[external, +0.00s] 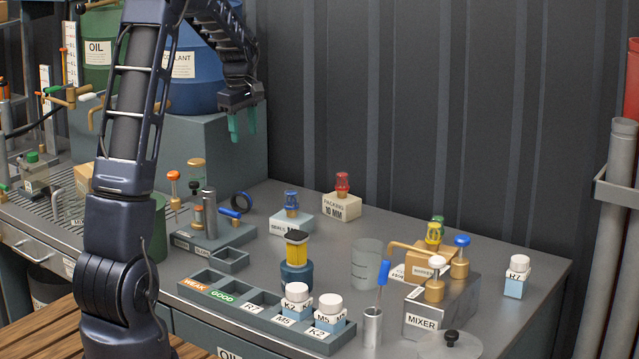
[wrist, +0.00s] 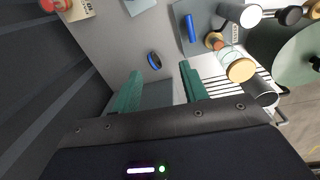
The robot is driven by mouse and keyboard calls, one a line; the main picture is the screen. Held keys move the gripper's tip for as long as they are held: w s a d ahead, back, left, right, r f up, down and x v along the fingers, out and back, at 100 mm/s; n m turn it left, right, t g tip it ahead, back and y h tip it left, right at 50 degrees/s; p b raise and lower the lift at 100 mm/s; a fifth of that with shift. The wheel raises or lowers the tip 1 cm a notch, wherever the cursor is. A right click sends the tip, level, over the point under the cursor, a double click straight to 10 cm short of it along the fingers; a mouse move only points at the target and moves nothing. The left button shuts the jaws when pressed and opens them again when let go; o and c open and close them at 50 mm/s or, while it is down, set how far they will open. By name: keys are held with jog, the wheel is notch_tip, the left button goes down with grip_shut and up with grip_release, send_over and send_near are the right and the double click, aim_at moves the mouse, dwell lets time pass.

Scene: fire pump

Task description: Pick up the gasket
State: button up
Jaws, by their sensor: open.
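A small dark ring with a blue edge, which looks like the gasket (external: 241,202), is on the grey bench top near the back wall, just right of a grey block with a blue-handled tool. It also shows in the wrist view (wrist: 153,60), beyond the fingertips and roughly between them. I cannot tell whether it lies flat or leans. My gripper (external: 243,125) hangs well above the bench with its green fingers pointing down. In the wrist view my gripper (wrist: 160,72) is open, with nothing between the fingers.
The grey block (external: 213,237) with upright posts stands close left of the ring. A blue-topped box (external: 291,222) and the packing box (external: 341,205) stand to its right. The blue coolant drum (external: 195,65) is behind my gripper. Bench around the ring's right side is clear.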

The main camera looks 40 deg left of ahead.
aim_at(237, 193)
jog(key=w+a+f+n+g, duration=0.1)
jog(key=w+a+f+n, duration=0.15)
jog(key=a+f, duration=0.2)
jog(key=w+a+f+n, duration=0.2)
jog(key=w+a+f, duration=0.2)
jog(key=f, duration=0.2)
jog(key=shift+m, duration=0.25)
jog(key=shift+s+d+f, duration=0.1)
jog(key=shift+s+f, duration=0.05)
jog(key=shift+f, duration=5.25)
grip_shut()
